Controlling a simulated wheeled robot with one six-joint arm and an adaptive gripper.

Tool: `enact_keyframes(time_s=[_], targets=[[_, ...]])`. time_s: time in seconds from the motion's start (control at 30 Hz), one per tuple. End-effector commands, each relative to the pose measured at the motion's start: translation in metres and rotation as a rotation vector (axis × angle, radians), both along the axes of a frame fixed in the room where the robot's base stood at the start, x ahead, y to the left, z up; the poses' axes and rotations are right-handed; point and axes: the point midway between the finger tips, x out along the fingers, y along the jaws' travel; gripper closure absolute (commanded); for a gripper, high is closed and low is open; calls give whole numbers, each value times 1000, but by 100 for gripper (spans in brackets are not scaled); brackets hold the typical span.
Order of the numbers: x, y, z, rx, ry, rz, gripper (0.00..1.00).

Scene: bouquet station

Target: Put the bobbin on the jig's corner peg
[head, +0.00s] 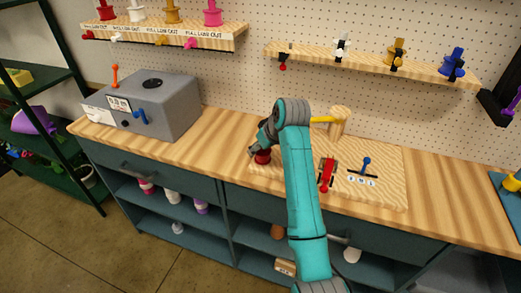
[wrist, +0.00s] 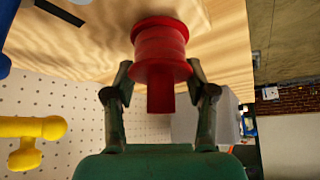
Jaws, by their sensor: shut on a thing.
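No corner peg shows; the bobbin and gripper cover that spot.
On the jig stand a red clamp (head: 327,174), a blue lever (head: 366,166) and a wooden post (head: 340,121) with a yellow arm. A grey box machine (head: 165,108) stands left on the bench. Shelves with bobbins hang behind. Bench between machine and jig is clear.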

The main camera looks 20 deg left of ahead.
Motion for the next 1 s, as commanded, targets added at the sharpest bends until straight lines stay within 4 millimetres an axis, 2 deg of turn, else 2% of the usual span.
enact_keyframes(time_s=[0.1, 0.43, 0.47, 0.53, 0.57, 0.87, 1.0], targets=[[0, 0, -10, 0, 0, 0, 79], [0, 0, -12, 0, 0, -1, 79], [0, 0, -12, 0, 0, -1, 40], [0, 0, -12, 0, 0, -1, 22], [0, 0, -12, 0, 0, -1, 19], [0, 0, -11, 0, 0, 0, 19], [-2, -3, -3, 1, -2, -1, 19]])
